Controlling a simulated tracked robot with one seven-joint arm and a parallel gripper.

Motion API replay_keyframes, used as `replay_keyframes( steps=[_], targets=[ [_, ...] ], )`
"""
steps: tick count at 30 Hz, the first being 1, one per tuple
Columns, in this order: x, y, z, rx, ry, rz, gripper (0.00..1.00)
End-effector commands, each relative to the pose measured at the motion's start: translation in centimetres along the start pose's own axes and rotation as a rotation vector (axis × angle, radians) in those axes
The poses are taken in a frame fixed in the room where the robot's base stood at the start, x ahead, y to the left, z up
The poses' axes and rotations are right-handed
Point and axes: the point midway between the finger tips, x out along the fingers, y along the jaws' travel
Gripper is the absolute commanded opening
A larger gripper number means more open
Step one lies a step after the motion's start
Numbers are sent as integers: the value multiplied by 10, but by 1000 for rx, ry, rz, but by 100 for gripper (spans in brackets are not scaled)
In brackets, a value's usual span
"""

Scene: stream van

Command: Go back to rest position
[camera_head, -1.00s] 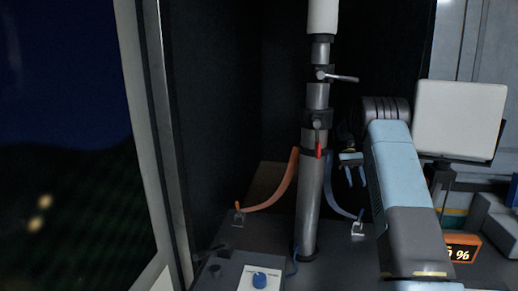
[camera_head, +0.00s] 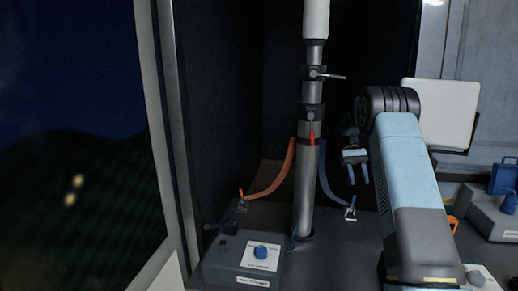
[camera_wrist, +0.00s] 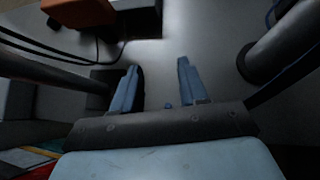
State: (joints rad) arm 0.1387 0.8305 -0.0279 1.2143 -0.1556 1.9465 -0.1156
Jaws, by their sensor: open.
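My gripper (camera_head: 358,174) is in the air right of the telescopic mast (camera_head: 306,190) in the head view, with its fingers pointing down. In the wrist view my gripper (camera_wrist: 157,82) has its two blue fingers apart with nothing between them. The grey surface shows beyond the fingertips. My light-blue arm link partly covers the right side of the head view.
An orange strap (camera_head: 274,184) and a blue strap (camera_head: 331,190) run from the mast to small anchors. A control box with a blue knob (camera_head: 261,251) stands at the front. A white panel (camera_head: 441,104) stands behind my arm. A blue-handled grey box (camera_head: 490,212) is at right.

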Motion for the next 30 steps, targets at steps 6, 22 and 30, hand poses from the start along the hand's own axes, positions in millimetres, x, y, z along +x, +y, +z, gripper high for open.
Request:
replay_keyframes(
  steps=[6, 22, 30],
  targets=[
    [-8, -6, 28, -2, 64, 3, 43],
    [-17, -33, 151, -6, 360, 7, 43],
    [-4, -49, 214, -10, 522, 6, 43]
  ],
)
